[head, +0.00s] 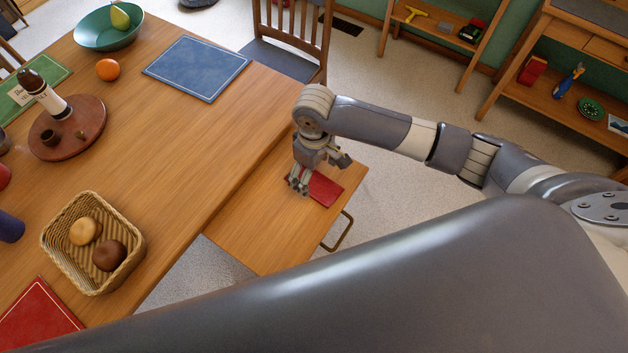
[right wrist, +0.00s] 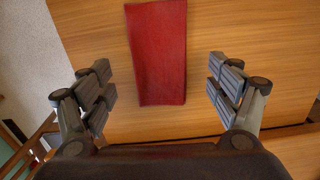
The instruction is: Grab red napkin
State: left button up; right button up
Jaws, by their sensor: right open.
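The red napkin (head: 326,188) lies flat and folded on a lower wooden surface (head: 257,238) beside the main table. In the right wrist view the napkin (right wrist: 158,52) lies lengthwise between the fingers. My right gripper (head: 299,189) is just above the napkin's left end and hides part of it in the head view. In the right wrist view the right gripper (right wrist: 161,92) is open, with its fingers apart on both sides of the napkin and nothing between them. My left gripper does not show.
The main table (head: 180,160) holds a bread basket (head: 72,268), a round wooden tray (head: 92,140) with a bottle, a blue placemat (head: 197,68), an orange (head: 108,69) and a green bowl (head: 90,38). A chair (head: 280,55) stands behind. A metal handle (head: 345,232) juts from the lower surface's edge.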

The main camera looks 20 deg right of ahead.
aim_at(314, 182)
jog(key=shift+w+f, duration=0.1)
jog(key=shift+f, duration=1.6)
jog(key=c, duration=0.7)
jog(key=shift+r, duration=0.1)
jog(key=shift+c, duration=0.2)
